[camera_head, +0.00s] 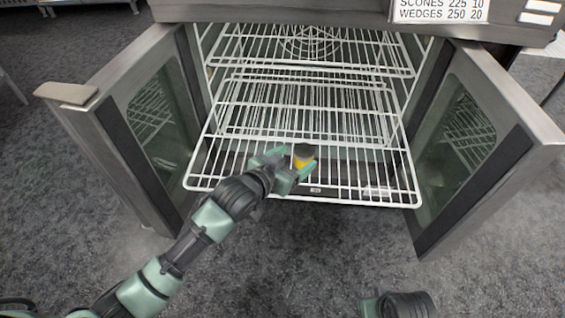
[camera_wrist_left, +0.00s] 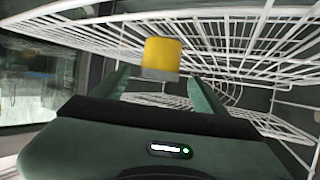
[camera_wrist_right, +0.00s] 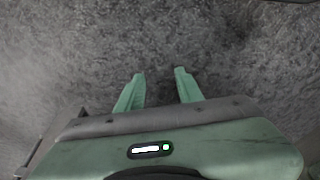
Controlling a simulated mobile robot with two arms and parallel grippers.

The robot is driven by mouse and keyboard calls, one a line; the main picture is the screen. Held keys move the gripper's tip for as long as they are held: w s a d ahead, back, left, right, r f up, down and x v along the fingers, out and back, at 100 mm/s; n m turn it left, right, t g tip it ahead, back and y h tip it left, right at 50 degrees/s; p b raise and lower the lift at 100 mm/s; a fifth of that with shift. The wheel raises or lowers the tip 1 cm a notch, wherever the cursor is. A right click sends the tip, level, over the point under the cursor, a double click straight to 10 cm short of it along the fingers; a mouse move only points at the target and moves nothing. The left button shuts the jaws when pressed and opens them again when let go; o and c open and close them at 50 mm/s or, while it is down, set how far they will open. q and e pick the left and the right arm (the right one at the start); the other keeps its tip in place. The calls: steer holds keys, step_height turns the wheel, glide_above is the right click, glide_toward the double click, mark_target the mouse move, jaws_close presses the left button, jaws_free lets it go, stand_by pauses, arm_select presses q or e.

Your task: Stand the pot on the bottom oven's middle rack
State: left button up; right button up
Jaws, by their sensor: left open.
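The pot (camera_head: 303,161) is small and yellow with a dark top. It stands upright near the front edge of a pulled-out white wire rack (camera_head: 352,190) in the open oven, below an upper rack (camera_head: 320,68). My left gripper (camera_head: 297,167) is open, with its fingers around the pot. In the left wrist view the pot (camera_wrist_left: 162,55) shows upside down between and beyond the parted fingers, against the rack wires; I see no finger touching it. My right gripper (camera_wrist_right: 160,80) is open and empty above the carpet, away from the oven.
The left oven door (camera_head: 140,125) and right oven door (camera_head: 480,140) stand open on either side of the rack. A sign (camera_head: 440,10) is above the opening. The rack is otherwise bare, and the carpet in front is clear.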

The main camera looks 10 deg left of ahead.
arm_select(q)
steer(key=p+v, duration=0.1)
steer(key=v, duration=0.6)
arm_select(e)
steer(key=f, duration=0.5)
steer(key=shift+s+f, duration=0.3)
steer(key=shift+f, duration=0.05)
